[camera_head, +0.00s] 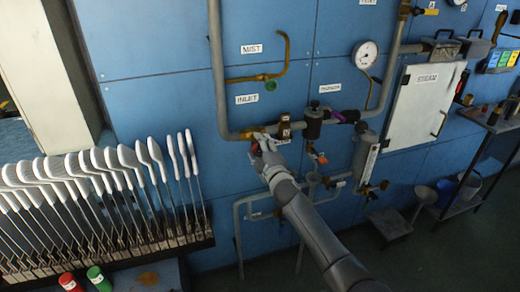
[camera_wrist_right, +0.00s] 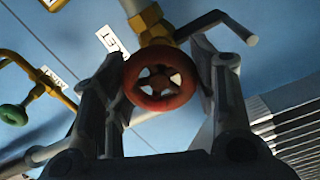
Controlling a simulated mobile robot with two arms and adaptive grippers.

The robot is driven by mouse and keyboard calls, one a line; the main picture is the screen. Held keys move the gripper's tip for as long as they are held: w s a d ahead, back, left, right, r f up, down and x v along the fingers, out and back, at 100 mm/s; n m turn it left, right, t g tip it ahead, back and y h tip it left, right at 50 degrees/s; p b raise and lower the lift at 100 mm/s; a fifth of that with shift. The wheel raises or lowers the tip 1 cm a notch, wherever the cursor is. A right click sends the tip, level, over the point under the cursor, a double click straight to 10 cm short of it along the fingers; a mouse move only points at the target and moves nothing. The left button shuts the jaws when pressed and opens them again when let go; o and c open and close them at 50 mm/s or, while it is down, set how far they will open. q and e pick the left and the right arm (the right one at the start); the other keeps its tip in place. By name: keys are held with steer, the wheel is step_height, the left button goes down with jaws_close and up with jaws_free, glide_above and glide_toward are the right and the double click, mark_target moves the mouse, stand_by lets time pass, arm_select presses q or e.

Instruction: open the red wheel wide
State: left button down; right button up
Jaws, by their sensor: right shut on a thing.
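The red wheel (camera_wrist_right: 160,81) is a small spoked handwheel on a brass valve (camera_wrist_right: 148,22), large in the middle of the right wrist view. My right gripper (camera_wrist_right: 157,72) has one finger on each side of the wheel and is shut on its rim. In the head view my right gripper (camera_head: 265,143) reaches the pipe below the INLET label (camera_head: 247,99). It hides most of the wheel there. My left gripper is in neither view.
A green wheel (camera_head: 270,85) sits on the MIST pipe above. Grey pipes, a gauge (camera_head: 365,54) and a white STEAM panel (camera_head: 425,105) stand to the right. A rack of white sock boards (camera_head: 100,205) fills the lower left, with red (camera_head: 69,282) and green (camera_head: 98,278) cans below.

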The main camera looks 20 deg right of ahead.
steer(key=shift+f+n, duration=0.2)
steer(key=shift+n, duration=0.4)
steer(key=o, duration=0.9)
steer(key=shift+o, duration=0.7)
steer(key=shift+r, duration=0.15)
steer(key=s, duration=1.2)
steer(key=shift+d, duration=0.25)
